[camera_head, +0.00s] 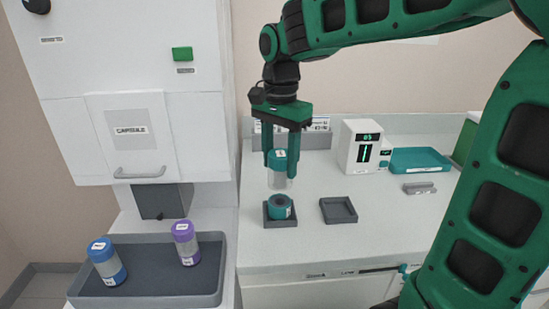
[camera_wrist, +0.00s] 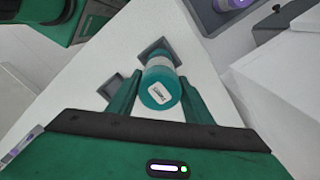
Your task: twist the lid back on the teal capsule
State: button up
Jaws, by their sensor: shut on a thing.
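The teal capsule's labelled teal top (camera_head: 279,160) is between the fingers of my gripper (camera_head: 281,165), which is shut on it and points straight down. A clear tube (camera_head: 277,181) hangs upright below that top. In the wrist view the teal top (camera_wrist: 160,93) lies between the fingertips and covers much of the base.
An empty dark square tray (camera_head: 338,210) stands just right of the holder. Behind are a white device with a green display (camera_head: 360,147) and a teal tray (camera_head: 420,160). Blue (camera_head: 107,262) and purple (camera_head: 186,243) capsules stand in a grey tray (camera_head: 160,300) at left.

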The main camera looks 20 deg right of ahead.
aim_at(279, 177)
jog(key=shift+f, duration=2.45)
dwell(0.5)
jog(key=m, duration=0.4)
jog(key=shift+w, duration=0.2)
jog(key=m, duration=0.5)
jog(key=shift+w, duration=0.1)
jog(key=m, duration=0.4)
jog(key=shift+m, duration=3)
jog(key=o, duration=1.2)
jog(key=shift+o, duration=0.3)
